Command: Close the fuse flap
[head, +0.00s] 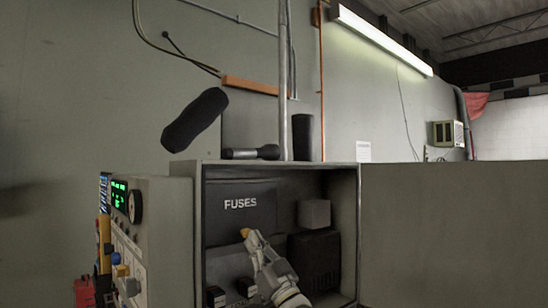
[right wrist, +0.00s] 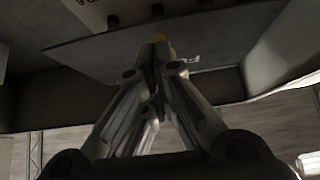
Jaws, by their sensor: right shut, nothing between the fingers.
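The dark flap lettered FUSES (head: 240,205) is inside the open grey cabinet, at its upper left. How far it stands open cannot be told. My right gripper (head: 246,235) comes up from below, its fingertips in front of the flap's lower edge, with an orange-yellow spot at the tip. In the right wrist view, my right gripper (right wrist: 160,58) has its fingers together with nothing between them, and a dark plate (right wrist: 90,50) spans behind the tips. Contact with it cannot be judged. My left gripper does not show.
Black switches (head: 215,296) sit below the flap. A small grey box (head: 314,214) rests on a dark box (head: 314,262) to the right. The cabinet door (head: 450,235) stands open at right. A control panel (head: 160,235) stands at left. A flashlight (head: 250,153) lies on the cabinet top.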

